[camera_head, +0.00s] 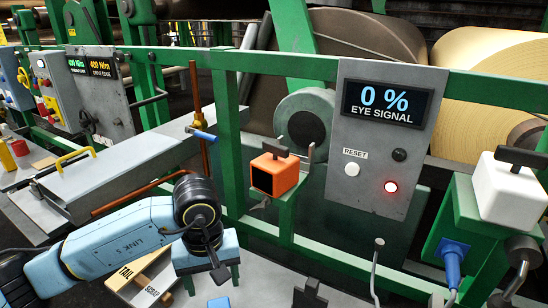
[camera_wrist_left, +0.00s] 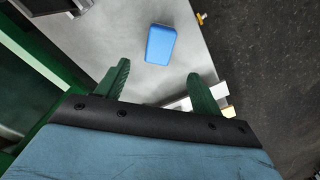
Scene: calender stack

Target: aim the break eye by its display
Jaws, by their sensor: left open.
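The break eye (camera_head: 280,176), an orange box with a dark front face, sits on a green bracket on the green rail, with a dark handle on top. Its display (camera_head: 387,103) reads 0 % EYE SIGNAL on a grey panel to its right. A red lamp (camera_head: 391,187) glows below the display. My left gripper (camera_head: 212,282) is below and left of the eye, apart from it, pointing down over the grey shelf. Its green fingers (camera_wrist_left: 160,90) are apart with nothing between them in the wrist view. My right gripper is not in view.
A blue block (camera_wrist_left: 161,44) lies on the grey shelf beyond the left fingertips. A white RESET button (camera_head: 351,169) and a black knob (camera_head: 399,155) are on the panel. A white box (camera_head: 512,188) stands at the right. A tray marked TAIL SCRAP (camera_head: 142,282) is left of the gripper.

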